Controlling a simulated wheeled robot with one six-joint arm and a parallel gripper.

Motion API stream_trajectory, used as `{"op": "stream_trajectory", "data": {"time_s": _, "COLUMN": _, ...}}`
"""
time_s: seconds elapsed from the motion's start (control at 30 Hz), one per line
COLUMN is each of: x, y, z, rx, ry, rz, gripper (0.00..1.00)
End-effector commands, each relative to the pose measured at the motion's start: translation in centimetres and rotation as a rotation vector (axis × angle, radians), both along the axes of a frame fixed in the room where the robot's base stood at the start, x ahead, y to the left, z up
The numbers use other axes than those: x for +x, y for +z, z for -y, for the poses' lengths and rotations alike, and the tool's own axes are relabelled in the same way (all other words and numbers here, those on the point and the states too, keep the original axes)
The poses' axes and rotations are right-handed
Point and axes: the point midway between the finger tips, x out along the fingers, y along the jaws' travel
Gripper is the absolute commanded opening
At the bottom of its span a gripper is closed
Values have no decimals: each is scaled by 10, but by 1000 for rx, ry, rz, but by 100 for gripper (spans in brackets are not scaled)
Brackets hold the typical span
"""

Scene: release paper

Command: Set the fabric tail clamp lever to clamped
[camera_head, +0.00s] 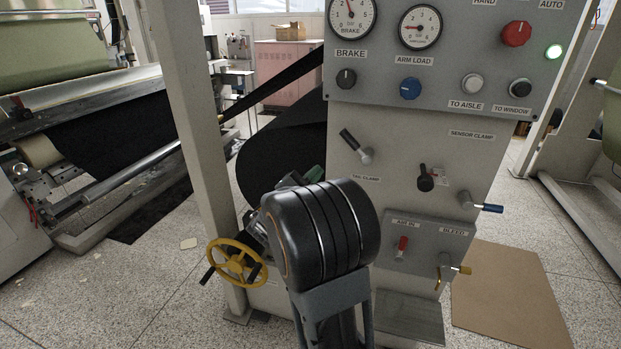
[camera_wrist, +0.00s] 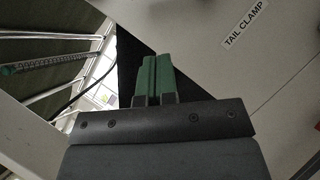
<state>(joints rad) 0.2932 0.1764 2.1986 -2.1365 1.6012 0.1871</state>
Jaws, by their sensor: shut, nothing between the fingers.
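The TAIL CLAMP label (camera_head: 366,178) is on the pale panel, just below a lever with a black grip (camera_head: 349,139) and a silver hub. The lever's grip points up and left from the hub. My gripper (camera_head: 314,174) is left of and below that lever, apart from it, largely hidden behind my black arm. In the wrist view my gripper's green fingers (camera_wrist: 153,75) are together and empty. The TAIL CLAMP label (camera_wrist: 244,25) shows at the upper right there; the lever is not visible in that view.
Another black lever (camera_head: 426,180) is to the right, below the SENSOR CLAMP label (camera_head: 472,135). A yellow handwheel (camera_head: 236,262) and grey post (camera_head: 190,110) stand left. Black fabric (camera_head: 280,150) hangs behind.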

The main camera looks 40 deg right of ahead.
Motion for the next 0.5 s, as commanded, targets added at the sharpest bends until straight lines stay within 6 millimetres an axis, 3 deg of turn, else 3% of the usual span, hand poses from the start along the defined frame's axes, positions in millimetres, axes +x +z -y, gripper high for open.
{"op": "stream_trajectory", "data": {"time_s": 0.3, "x": 4, "y": 25, "z": 53, "rx": 0, "ry": -4, "rz": 1, "gripper": 0}}
{"op": "stream_trajectory", "data": {"time_s": 0.5, "x": -8, "y": 41, "z": 64, "rx": 1, "ry": -1, "rz": 0, "gripper": 0}}
